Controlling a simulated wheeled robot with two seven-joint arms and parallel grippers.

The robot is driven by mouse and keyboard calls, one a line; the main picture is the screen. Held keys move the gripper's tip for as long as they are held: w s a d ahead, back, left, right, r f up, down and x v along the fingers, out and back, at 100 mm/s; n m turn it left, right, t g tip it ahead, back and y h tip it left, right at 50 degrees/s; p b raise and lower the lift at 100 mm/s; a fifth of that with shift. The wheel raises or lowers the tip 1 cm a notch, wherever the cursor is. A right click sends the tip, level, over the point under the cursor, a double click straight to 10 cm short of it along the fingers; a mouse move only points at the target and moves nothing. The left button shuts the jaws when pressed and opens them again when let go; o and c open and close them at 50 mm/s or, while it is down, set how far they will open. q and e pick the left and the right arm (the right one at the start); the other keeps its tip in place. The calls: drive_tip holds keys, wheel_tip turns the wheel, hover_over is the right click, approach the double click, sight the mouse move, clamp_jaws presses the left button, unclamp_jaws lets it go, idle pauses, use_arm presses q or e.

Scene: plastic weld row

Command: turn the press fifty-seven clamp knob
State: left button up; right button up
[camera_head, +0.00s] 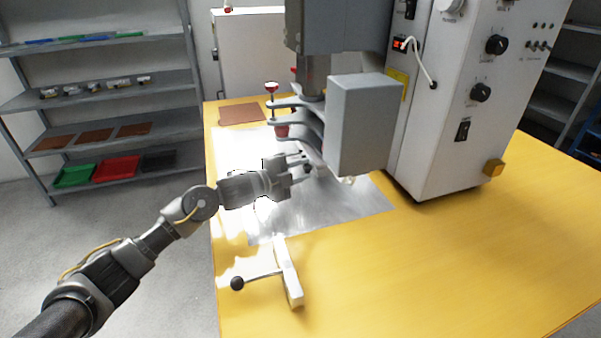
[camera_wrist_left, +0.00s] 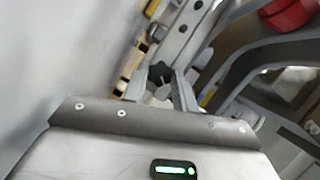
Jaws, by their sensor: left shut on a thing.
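The press (camera_head: 365,120) stands at the back of the yellow table, with a grey box-shaped head and curved grey clamp arms. My left gripper (camera_head: 302,168) reaches in from the left, below the clamp arms and beside the press head. In the left wrist view its fingers (camera_wrist_left: 162,90) are shut on a small dark knob (camera_wrist_left: 160,72), which looks like the clamp knob. In the head view the fingers and press parts mostly hide this knob. I cannot read a press number. My right gripper is not in view.
A shiny metal sheet (camera_head: 345,205) lies on the yellow table (camera_head: 430,280) under the gripper. A lever with a black ball (camera_head: 237,283) stands at the front left. Red-capped parts (camera_head: 271,88) are close above the gripper. The table's front right is clear.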

use_arm(q)
drive_tip(key=o, duration=1)
drive_tip(key=shift+c, duration=0.2)
drive_tip(key=p+v, duration=0.1)
drive_tip(key=v, duration=0.9)
drive_tip(key=shift+f, duration=0.1)
drive_tip(key=shift+s+a, duration=0.25)
drive_tip(key=shift+a, duration=0.05)
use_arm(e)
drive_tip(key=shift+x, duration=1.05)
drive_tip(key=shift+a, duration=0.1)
